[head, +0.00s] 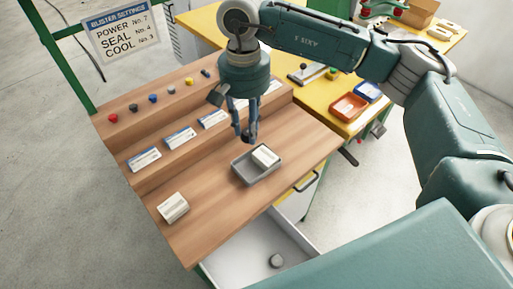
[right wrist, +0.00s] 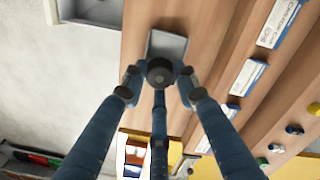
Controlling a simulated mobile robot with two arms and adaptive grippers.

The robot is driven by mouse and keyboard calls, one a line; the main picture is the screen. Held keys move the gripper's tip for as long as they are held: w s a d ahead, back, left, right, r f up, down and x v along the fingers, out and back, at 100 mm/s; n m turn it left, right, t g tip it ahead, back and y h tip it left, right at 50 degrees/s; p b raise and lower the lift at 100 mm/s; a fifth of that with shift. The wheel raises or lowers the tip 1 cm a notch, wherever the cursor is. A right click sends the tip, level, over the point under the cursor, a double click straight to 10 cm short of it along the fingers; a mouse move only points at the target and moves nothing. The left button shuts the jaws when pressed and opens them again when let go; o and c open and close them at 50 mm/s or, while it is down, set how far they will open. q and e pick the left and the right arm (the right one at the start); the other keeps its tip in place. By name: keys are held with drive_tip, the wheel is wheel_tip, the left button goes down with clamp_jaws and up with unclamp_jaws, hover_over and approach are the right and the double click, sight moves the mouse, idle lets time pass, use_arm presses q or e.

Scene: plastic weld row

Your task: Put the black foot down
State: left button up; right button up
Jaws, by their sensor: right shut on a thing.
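My right gripper (head: 247,135) points down over the wooden bench, just behind the grey tray (head: 241,170). In the right wrist view its fingers (right wrist: 160,78) are closed around the black foot (right wrist: 159,70), a small dark round piece. The foot is held above the bench, apart from the tray as far as I can tell. The tray also shows in the right wrist view (right wrist: 167,46), beyond the foot. My left gripper is not in view.
A white block (head: 265,156) lies in the tray. A pale stack (head: 173,207) sits at the front left. Labelled cards (head: 180,137) and several coloured knobs (head: 153,98) line the steps. Bare wood surrounds the tray.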

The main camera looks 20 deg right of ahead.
sight(247, 172)
drive_tip(key=r, duration=0.1)
drive_tip(key=r+m+p, duration=0.1)
drive_tip(key=r+p, duration=0.1)
drive_tip(key=shift+w+a+r+m, duration=0.25)
drive_tip(key=shift+w+a+m, duration=0.05)
drive_tip(key=shift+w+a, duration=0.1)
drive_tip(key=shift+d+f+p, duration=0.1)
drive_tip(key=shift+f+p, duration=0.15)
drive_tip(key=shift+p, duration=0.15)
wheel_tip(247, 172, down, 19)
drive_tip(key=p, duration=0.3)
drive_tip(key=shift+f+p, duration=0.1)
drive_tip(key=shift+p, duration=0.3)
drive_tip(key=shift+f, duration=0.3)
drive_tip(key=o, duration=0.5)
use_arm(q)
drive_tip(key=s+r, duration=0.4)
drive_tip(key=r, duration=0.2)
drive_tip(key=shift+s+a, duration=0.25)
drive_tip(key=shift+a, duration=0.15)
use_arm(e)
drive_tip(key=shift+o, duration=0.8)
